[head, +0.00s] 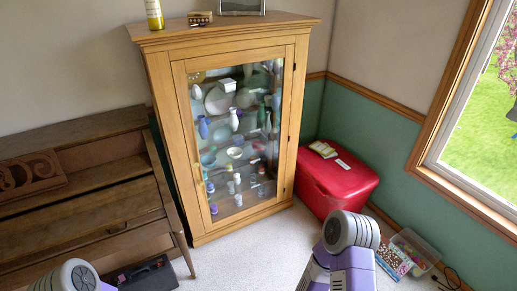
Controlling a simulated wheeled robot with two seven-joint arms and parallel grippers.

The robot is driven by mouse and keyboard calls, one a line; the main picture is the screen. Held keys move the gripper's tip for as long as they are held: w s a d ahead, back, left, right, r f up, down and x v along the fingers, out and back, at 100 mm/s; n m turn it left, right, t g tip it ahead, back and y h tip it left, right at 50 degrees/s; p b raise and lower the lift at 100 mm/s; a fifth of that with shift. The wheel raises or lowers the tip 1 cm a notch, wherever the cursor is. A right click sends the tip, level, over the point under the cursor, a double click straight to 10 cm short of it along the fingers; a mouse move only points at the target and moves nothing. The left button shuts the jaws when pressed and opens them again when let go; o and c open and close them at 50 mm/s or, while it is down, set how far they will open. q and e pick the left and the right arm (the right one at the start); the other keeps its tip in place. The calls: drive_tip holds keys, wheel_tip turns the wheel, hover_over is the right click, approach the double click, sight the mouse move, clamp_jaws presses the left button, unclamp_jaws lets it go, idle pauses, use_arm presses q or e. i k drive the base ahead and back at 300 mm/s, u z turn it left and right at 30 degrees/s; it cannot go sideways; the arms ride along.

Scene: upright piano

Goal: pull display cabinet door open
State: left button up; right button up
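The wooden display cabinet (172,135) stands upright against the wall in the middle of the head view. Its framed glass door (188,140) looks shut, flush with the front. A small light-coloured handle (204,174) sits on the door's left stile, low down. Dark hinge marks show on the right side. Behind the glass are several vases, plates and cups. Only grey and purple links of my two arms show at the bottom edge; neither gripper is in view, and no part of me touches the door.
A brown upright piano (85,190) stands close at the left. A dark toolbox (148,275) lies on the floor beside it. A red chest (335,185) stands right of the cabinet, with a clear bin (414,252) nearby. Carpet (240,255) before the cabinet is clear.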

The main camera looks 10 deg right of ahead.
sight(179, 69)
drive_tip(key=u, duration=0.4)
drive_tip(key=i, duration=1.5)
drive_tip(key=u, duration=0.05)
